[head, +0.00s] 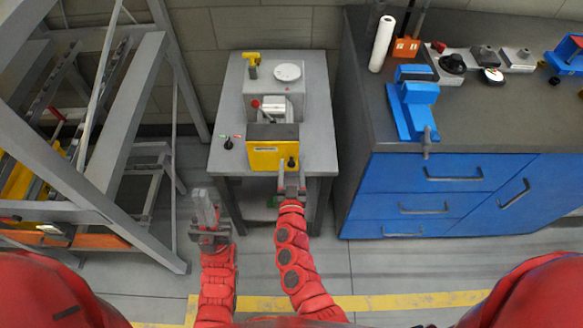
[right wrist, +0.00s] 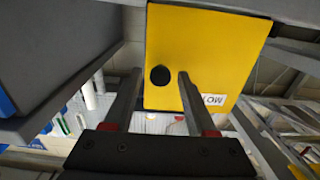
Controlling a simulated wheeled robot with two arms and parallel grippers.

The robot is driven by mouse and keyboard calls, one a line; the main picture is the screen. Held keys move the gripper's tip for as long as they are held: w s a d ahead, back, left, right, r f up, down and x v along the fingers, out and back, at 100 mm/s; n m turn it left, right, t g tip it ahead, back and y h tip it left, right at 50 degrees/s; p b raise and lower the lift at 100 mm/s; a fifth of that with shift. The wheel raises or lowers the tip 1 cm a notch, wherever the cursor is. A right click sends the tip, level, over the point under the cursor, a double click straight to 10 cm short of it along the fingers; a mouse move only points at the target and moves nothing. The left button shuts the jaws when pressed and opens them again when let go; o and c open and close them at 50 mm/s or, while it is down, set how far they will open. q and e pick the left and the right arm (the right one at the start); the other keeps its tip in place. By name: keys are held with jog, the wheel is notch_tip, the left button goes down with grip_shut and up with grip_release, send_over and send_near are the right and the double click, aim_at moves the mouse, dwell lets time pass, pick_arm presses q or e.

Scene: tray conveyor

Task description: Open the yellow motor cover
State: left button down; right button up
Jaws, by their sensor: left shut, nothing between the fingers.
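The yellow motor cover (head: 264,158) is the front face of a grey machine on a small grey table in the head view. It looks closed. A round black knob (head: 292,162) sits at its lower right; the knob also shows in the right wrist view (right wrist: 159,75) on the yellow face. My right gripper (head: 291,183) is in front of the cover, just below the knob in the head view. In the right wrist view its fingers (right wrist: 157,88) are open, one on each side of the knob, apart from it. My left gripper (head: 206,210) is shut and empty, left of the table.
A grey metal frame (head: 125,130) stands at the left. A dark workbench with blue drawers (head: 430,185) stands at the right with a blue vise (head: 413,105) on it. A small black-based lever (head: 228,143) is on the table left of the cover.

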grip_shut()
dwell(1.2)
